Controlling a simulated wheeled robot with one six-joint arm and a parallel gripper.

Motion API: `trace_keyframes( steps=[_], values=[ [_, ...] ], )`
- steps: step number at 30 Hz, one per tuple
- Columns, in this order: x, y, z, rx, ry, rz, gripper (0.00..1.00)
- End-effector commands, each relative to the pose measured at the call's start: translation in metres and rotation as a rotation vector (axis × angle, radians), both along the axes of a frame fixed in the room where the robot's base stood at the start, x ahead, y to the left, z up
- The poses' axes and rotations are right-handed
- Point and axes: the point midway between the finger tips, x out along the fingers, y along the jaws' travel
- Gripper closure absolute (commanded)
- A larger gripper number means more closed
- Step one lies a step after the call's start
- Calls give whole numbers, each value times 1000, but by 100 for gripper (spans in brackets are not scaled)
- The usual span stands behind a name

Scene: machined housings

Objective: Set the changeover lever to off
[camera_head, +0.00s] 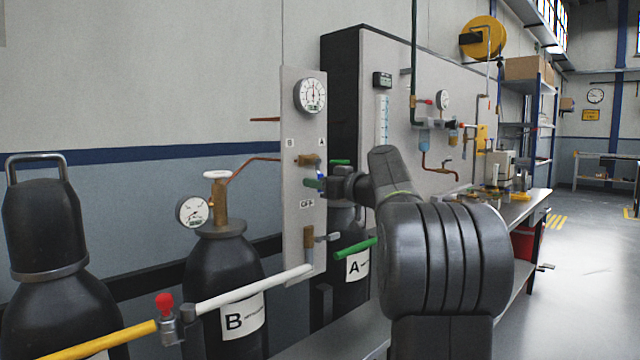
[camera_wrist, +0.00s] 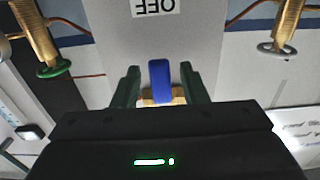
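The changeover lever has a blue handle (camera_wrist: 160,78) on a brass body (camera_wrist: 178,97). In the head view the brass body (camera_head: 308,160) sits on a narrow grey panel (camera_head: 292,215), and a little of the blue handle (camera_head: 321,176) shows beside my gripper (camera_head: 317,183). The panel carries marks B and A above and an OFF label (camera_head: 307,203) below. In the wrist view my gripper (camera_wrist: 161,88) has its green fingers on either side of the blue handle, with a small gap on each side. The OFF label (camera_wrist: 155,7) appears upside down there. The lever's exact angle is hard to tell.
A round gauge (camera_head: 310,96) tops the panel. Cylinder B (camera_head: 222,275) with its gauge stands left, cylinder A (camera_head: 350,235) behind the panel. A white pipe (camera_head: 255,288) and a valve with a red knob (camera_head: 164,303) run in front. A workbench (camera_head: 520,207) extends right.

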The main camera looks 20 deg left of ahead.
Motion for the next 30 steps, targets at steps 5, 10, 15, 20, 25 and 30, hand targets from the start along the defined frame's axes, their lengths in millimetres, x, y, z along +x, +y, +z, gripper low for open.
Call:
trace_keyframes(
  steps=[5, 10, 15, 20, 25, 30],
  values=[
    [0, 0, 0, 1, 0, 0, 61],
    [-2, -5, 1, 1, -1, -1, 61],
    [-12, -29, 1, 1, -2, -3, 61],
    [-26, -64, 1, 1, -2, -5, 61],
    [-40, -98, 1, 1, 0, -5, 61],
    [-49, -119, 0, 0, 0, -2, 61]
  ],
)
